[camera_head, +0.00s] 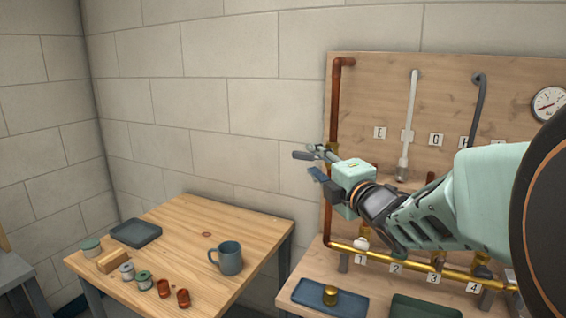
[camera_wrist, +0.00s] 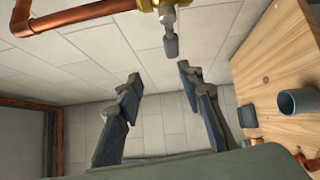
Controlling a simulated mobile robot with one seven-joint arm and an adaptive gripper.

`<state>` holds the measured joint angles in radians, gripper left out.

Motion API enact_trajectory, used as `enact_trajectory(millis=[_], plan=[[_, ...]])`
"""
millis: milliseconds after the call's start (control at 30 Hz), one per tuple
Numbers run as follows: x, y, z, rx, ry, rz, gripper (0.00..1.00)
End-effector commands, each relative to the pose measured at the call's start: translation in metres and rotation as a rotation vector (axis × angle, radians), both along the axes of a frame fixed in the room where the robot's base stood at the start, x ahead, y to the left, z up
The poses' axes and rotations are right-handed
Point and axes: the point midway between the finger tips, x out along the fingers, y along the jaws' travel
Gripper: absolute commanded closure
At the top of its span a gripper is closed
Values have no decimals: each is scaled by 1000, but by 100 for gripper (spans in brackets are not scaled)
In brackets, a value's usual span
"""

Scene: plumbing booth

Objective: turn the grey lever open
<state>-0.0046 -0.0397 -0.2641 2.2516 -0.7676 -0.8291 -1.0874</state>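The grey lever (camera_wrist: 171,42) hangs from a brass valve (camera_wrist: 170,5) at the top of the wrist view, pointing down in the picture. My gripper (camera_wrist: 158,75) is open, with one finger on each side below the lever's end in the wrist view. Nothing shows between the fingers, and they look apart from the lever. In the head view my gripper (camera_head: 308,164) is beside the left copper pipe (camera_head: 334,105), near a brass fitting (camera_head: 333,150). There the fingers crowd the lever, and I cannot tell it apart.
A wooden table (camera_head: 240,220) at the left holds a mug (camera_head: 228,258), a dark tray (camera_head: 136,233) and several small items. A brass pipe (camera_head: 385,262) with numbered valves runs low along the board (camera_head: 385,90). A blue tray (camera_head: 345,305) lies below. The wall side is clear.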

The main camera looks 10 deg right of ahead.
Motion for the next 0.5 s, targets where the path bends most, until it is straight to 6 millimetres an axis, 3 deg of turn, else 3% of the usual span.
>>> enact_trajectory(millis=[100, 267, 500], plan=[[0, -5, -19, 76, 45, -28, 65], [10, -3, -20, 92, 53, -33, 65], [49, 8, -20, 89, 52, -31, 65]])
